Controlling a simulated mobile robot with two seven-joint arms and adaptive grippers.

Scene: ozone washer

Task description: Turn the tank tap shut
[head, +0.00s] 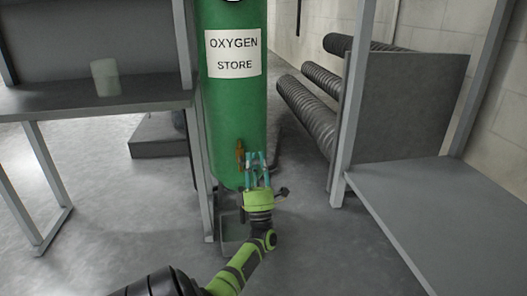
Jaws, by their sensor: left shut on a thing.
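The green tank (231,105) stands upright in the middle of the head view, with a white label reading "OXYGEN STORE". A small brass-coloured tap (240,153) sits low on its front. My left gripper (256,157) is at the tank's lower front, just right of the brass part, with its fingers pointing up the picture. It is shut on a part of the tap, which the fingers mostly hide. I cannot tell the angle of the tap's handle. My right gripper is not in view.
A grey bench (100,100) with a pale translucent cup (105,77) is on the left. A grey shelf (440,205) is on the right, with dark ribbed hoses (310,105) behind its post. A dark block (158,137) lies on the floor. Open floor shows in front.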

